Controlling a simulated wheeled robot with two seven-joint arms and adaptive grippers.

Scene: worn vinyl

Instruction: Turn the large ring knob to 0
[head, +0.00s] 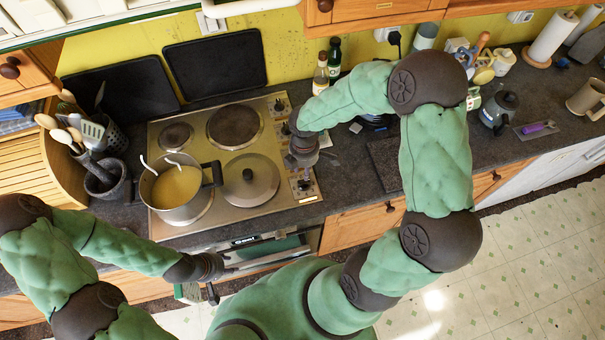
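The steel stove top (222,125) has a strip of dark knobs along its right side. Two knobs, an upper one (279,105) and one below it (285,128), show above my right gripper. Another knob (304,185) shows near the strip's lower end. My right gripper (306,160) is over the middle of this strip and hides part of it. I cannot tell which knob is the large ring one, nor whether the fingers touch a knob. My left gripper (226,268) is low at the stove's front, near the oven handle. Its finger opening is unclear.
Bottles (321,74) stand behind the strip. A utensil holder (112,137) is at left. A dark board (387,160) lies on the counter right of the stove.

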